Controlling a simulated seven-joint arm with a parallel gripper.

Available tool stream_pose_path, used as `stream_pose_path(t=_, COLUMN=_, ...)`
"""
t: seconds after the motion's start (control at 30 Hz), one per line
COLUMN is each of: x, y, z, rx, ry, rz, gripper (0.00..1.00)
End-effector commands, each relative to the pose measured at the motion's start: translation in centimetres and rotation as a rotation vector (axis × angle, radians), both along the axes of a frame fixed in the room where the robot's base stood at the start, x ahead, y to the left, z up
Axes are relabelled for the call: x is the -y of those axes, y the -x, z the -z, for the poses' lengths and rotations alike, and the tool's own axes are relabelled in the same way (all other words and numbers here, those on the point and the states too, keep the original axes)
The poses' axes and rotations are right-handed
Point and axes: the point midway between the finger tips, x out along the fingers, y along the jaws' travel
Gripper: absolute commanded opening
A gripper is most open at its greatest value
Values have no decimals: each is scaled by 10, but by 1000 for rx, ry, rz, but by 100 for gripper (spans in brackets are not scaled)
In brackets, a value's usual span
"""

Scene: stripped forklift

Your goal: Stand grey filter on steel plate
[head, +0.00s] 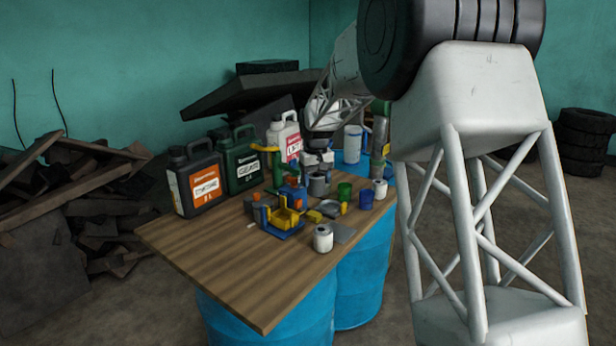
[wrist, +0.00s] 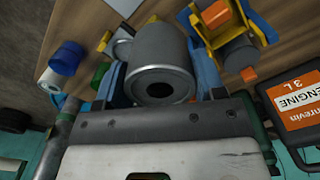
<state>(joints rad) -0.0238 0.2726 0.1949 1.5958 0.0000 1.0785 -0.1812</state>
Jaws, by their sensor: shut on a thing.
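The grey filter (wrist: 160,50) is a grey cylinder with a dark round hole in its near end. My gripper (wrist: 160,82) is shut on it, with a blue finger on each side. In the head view the filter (head: 319,184) hangs roughly upright below my gripper (head: 318,162), over the back of the cluttered table area. I cannot tell whether its base touches the table. The steel plate (head: 343,233) is a flat grey square on the table, nearer the front edge, apart from the filter. A pale corner of the plate (wrist: 122,5) shows at the wrist view's top.
A white can (head: 323,239) stands beside the plate. A blue and yellow holder (head: 283,222) stands left of it. Green (head: 344,191) and blue (head: 366,200) cups stand to the right. Jugs (head: 196,180) line the back left. The front left wooden tabletop (head: 225,270) is clear.

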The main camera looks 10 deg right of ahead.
Motion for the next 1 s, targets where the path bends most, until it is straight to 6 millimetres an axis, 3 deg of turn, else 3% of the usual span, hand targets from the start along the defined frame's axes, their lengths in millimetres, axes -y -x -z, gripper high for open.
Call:
stream_pose_path(t=0.4, x=22, y=7, z=15, rx=0, ry=0, rz=139, gripper=34)
stream_pose_path(t=1.0, x=40, y=18, z=35, rx=0, ry=0, rz=-96, gripper=34)
